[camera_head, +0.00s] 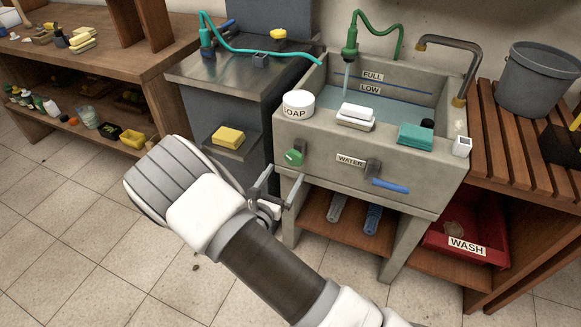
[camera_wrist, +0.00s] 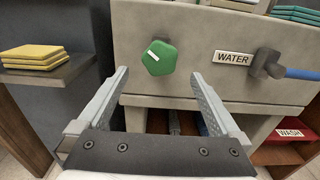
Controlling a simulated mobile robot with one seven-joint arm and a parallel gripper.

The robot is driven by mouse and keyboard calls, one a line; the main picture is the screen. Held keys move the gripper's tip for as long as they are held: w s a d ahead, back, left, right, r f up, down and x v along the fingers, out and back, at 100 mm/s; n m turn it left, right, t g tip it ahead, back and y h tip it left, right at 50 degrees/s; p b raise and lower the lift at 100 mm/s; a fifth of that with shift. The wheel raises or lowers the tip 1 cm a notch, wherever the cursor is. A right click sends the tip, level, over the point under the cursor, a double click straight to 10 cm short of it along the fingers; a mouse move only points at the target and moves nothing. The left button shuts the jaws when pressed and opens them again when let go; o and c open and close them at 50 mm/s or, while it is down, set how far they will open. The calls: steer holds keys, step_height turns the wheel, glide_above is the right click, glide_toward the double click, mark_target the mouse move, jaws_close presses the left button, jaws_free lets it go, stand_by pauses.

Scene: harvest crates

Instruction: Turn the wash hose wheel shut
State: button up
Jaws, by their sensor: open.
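A green hexagonal knob (camera_head: 294,157) with a white mark sits on the front wall of the concrete sink (camera_head: 330,165), at its left end. In the wrist view the knob (camera_wrist: 160,57) is straight ahead, just beyond my fingertips and between their lines. My gripper (camera_head: 282,181) is open and empty in front of the sink; the wrist view also shows its spread fingers (camera_wrist: 160,76). The fingers appear apart from the knob. A green hose (camera_head: 351,40) hangs over the sink and a stream of water runs from its nozzle. The water in the sink stands near the LOW line.
A blue lever (camera_head: 391,186) is right of the WATER label (camera_head: 351,160) on the same wall. A soap tub (camera_head: 298,104), white bars (camera_head: 356,115) and a teal block (camera_head: 415,136) stand on the rim. A metal counter with a lower shelf holding yellow sponges (camera_head: 228,137) is left.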

mark_target(291, 161)
steer(key=x, duration=0.5)
steer(key=shift+b, duration=0.4)
steer(key=c, duration=1.3)
steer(key=shift+c, duration=0.2)
steer(key=shift+m, duration=0.3)
steer(key=m+b, duration=0.1)
steer(key=m, duration=0.3)
steer(key=shift+f+m, duration=0.1)
steer(key=shift+m, duration=0.2)
steer(key=m+b, duration=0.2)
steer(key=m, duration=0.3)
steer(key=shift+a, duration=0.1)
steer(key=shift+b, duration=0.35)
